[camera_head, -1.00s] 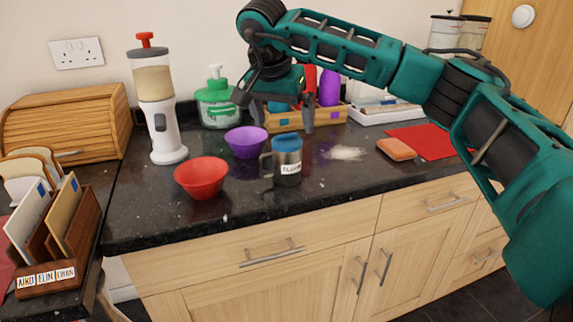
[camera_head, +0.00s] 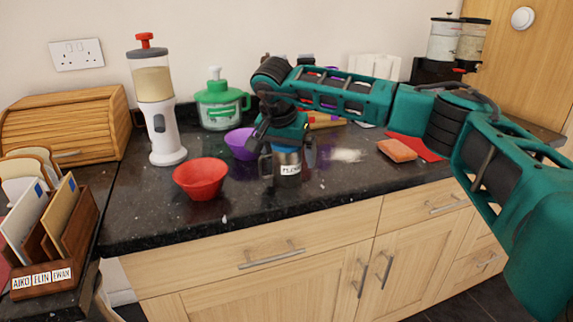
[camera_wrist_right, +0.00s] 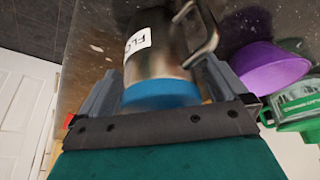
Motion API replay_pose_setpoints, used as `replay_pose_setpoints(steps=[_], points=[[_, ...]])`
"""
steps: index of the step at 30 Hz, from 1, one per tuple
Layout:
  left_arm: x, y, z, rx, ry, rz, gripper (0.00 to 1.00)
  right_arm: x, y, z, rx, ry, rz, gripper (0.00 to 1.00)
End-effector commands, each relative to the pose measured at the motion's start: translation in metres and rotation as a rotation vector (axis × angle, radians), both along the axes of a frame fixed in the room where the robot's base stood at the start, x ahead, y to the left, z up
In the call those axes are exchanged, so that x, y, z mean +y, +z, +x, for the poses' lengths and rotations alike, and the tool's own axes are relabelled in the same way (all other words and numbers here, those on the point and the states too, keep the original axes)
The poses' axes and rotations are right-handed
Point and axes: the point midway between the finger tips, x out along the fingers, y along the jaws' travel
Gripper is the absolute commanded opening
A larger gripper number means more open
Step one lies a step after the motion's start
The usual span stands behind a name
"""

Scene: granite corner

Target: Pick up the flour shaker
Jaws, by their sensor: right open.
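The flour shaker (camera_head: 288,170) is a metal cup with a side handle, a white label and a blue top, standing upright on the dark counter. My right gripper (camera_head: 287,155) has come down over it from above, with its open fingers on either side. In the right wrist view the shaker (camera_wrist_right: 153,65) lies between the two fingers, its blue top (camera_wrist_right: 160,95) close to the palm and its handle toward the right finger. I cannot tell whether a finger touches it. My left gripper is not in view.
A red bowl (camera_head: 201,180) stands left of the shaker, and a purple bowl (camera_head: 241,145) stands close behind it, also showing in the wrist view (camera_wrist_right: 268,68). A green lidded jug (camera_head: 221,105) is behind. Spilled flour (camera_head: 346,155) and a sponge (camera_head: 397,150) lie to the right.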

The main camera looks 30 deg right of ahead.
Motion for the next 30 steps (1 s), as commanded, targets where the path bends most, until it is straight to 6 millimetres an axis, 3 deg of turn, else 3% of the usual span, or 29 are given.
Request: replay_pose_setpoints(steps=[2, 20, 30], points=[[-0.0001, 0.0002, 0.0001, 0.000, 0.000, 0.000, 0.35, -0.0001, 0.0002, -0.0001, 0.000, 0.000, 0.000, 0.97], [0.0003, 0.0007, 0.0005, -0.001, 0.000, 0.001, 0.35, 0.0002, 0.0006, -0.0002, 0.000, 0.000, 0.000, 0.40], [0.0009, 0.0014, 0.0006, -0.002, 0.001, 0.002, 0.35, 0.0003, 0.0056, 0.0002, -0.002, 0.000, 0.000, 0.39]])
